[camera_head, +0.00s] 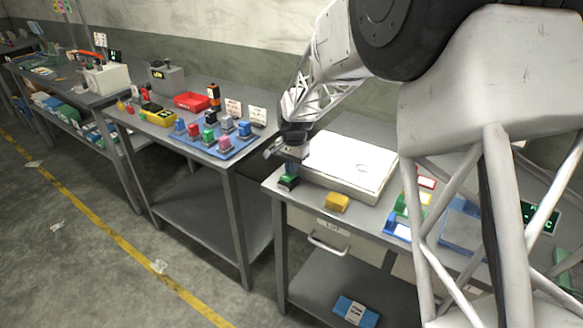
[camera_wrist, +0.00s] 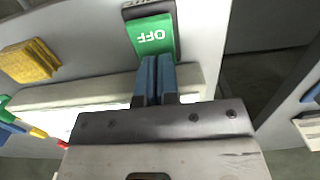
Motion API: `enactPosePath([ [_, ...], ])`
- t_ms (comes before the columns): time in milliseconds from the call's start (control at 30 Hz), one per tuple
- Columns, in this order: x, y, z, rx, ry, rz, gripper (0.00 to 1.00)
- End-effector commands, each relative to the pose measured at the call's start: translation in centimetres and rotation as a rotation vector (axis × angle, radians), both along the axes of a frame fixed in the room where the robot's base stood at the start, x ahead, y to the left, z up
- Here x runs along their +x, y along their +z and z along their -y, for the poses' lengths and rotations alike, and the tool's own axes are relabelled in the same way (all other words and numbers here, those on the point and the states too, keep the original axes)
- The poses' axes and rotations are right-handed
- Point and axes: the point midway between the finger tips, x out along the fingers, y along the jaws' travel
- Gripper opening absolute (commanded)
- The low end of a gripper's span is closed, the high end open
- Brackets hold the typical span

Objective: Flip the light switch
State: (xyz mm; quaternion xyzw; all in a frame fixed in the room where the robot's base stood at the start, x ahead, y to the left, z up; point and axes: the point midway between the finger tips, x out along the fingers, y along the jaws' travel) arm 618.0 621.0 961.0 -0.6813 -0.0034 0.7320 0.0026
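The light switch (camera_head: 288,183) is a green rocker in a dark housing at the left front corner of the near table. In the wrist view the green rocker (camera_wrist: 152,38) shows the word OFF, upside down in the picture. My gripper (camera_head: 291,166) points down just above the switch. In the wrist view the two blue fingers of my gripper (camera_wrist: 157,62) lie side by side with no clear gap, and nothing shows between them. Their tips overlap the near edge of the green rocker; whether they touch it I cannot tell.
A white light box (camera_head: 345,165) lies right beside the switch. A yellow block (camera_head: 337,202) sits in front of the box. Colored frames (camera_head: 426,183) lie further right. A separate table with a blue mat (camera_head: 222,150) and several colored blocks stands to the left.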

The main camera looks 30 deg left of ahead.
Motion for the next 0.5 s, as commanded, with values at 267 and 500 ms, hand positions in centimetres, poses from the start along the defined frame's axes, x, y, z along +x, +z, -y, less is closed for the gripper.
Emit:
enactPosePath([
  [267, -0.39, -1.97, 0.68, -0.020, -0.001, -0.016, 0.00],
  [500, -1.12, -1.77, 0.68, -0.022, -0.001, -0.018, 0.00],
])
